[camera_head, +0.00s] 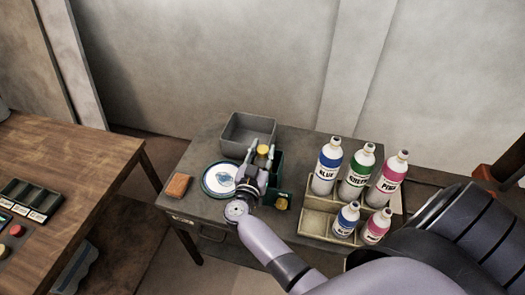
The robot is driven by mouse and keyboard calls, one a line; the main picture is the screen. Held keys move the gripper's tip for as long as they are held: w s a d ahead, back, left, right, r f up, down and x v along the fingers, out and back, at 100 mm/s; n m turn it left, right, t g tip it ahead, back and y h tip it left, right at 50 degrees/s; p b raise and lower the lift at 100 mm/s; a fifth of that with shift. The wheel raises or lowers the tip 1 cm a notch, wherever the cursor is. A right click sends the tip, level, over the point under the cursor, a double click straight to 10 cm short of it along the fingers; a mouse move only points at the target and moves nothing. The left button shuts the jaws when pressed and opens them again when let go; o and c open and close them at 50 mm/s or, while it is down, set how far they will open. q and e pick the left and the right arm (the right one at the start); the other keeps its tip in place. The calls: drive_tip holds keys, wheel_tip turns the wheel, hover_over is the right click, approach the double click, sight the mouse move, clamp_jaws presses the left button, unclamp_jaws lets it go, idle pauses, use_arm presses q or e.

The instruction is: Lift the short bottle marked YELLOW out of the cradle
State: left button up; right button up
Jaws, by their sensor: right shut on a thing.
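My right gripper (260,158) is over the small grey table, its two fingers around a short bottle with a yellow cap (262,149). It is shut on the bottle. Only the cap and a little of the top show; the fingers and wrist hide the rest, so I cannot read its marking. The dark green cradle (277,167) is right behind and to the right of the fingers. I cannot tell whether the bottle's base is in it or clear of it. My left gripper is not in view.
A wooden crate (318,224) at right holds several bottles, tall ones marked BLUE, GREEN and PINK. A grey bin (240,149) stands behind. A white round dish (210,188) and a brown block (177,186) lie left.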

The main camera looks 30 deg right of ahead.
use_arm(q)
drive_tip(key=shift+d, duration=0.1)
use_arm(e)
clamp_jaws()
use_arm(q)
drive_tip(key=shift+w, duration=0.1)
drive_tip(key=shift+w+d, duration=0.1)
use_arm(e)
drive_tip(key=o, duration=0.8)
unclamp_jaws()
drive_tip(key=shift+o, duration=0.2)
